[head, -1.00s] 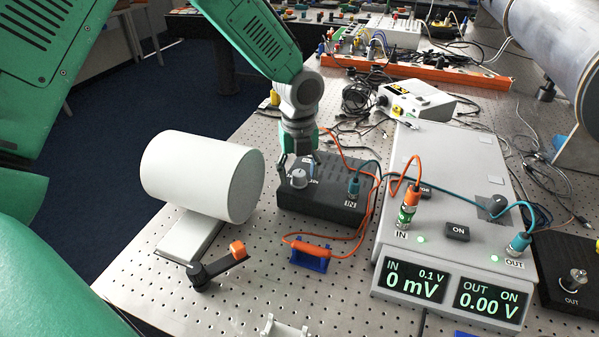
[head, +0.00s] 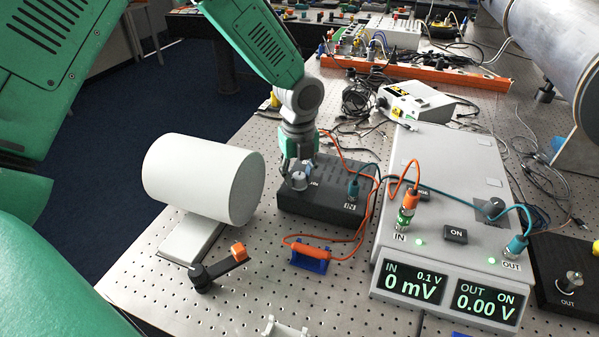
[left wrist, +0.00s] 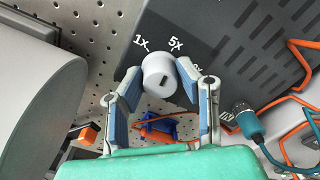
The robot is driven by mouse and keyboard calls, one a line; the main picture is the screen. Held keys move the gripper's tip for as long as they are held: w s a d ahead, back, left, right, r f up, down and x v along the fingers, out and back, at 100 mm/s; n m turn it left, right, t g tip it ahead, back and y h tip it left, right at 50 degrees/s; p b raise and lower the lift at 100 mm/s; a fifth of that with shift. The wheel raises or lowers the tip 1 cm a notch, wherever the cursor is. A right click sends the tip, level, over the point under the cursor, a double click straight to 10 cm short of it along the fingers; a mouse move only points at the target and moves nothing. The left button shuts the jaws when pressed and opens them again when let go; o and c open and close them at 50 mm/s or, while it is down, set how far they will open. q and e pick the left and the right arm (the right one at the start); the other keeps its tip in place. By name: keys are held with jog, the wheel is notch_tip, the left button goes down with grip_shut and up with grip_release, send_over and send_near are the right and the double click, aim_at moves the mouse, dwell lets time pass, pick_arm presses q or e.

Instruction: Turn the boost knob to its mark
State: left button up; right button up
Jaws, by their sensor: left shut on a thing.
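The boost knob (head: 298,181) is a light grey round knob on the black box (head: 328,206), in the middle of the head view. In the left wrist view the knob (left wrist: 160,76) has a dark slot on its face. White labels "1X" and "5X" stand by it, and a further label is partly hidden by a finger. My left gripper (head: 299,168) reaches down over the knob. Its two blue-padded fingers (left wrist: 159,84) are shut on the knob from both sides. My right gripper is not in view.
A white cylinder (head: 200,178) on a stand is close left of the box. The grey amplifier (head: 450,190) at right has screens showing 0 mV and 0.00 V.

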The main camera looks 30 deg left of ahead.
pick_arm(q)
jog(key=n+p, duration=0.1)
jog(key=n, duration=0.1)
jog(key=shift+r+n+p, duration=0.15)
jog(key=shift+n+p, duration=0.15)
jog(key=shift+p, duration=0.1)
jog(key=n+p, duration=0.1)
jog(key=n, duration=0.1)
jog(key=shift+n, duration=0.3)
jog(key=n+p, duration=0.2)
jog(key=n, duration=0.3)
jog(key=shift+w, duration=0.1)
jog(key=o, duration=1.1)
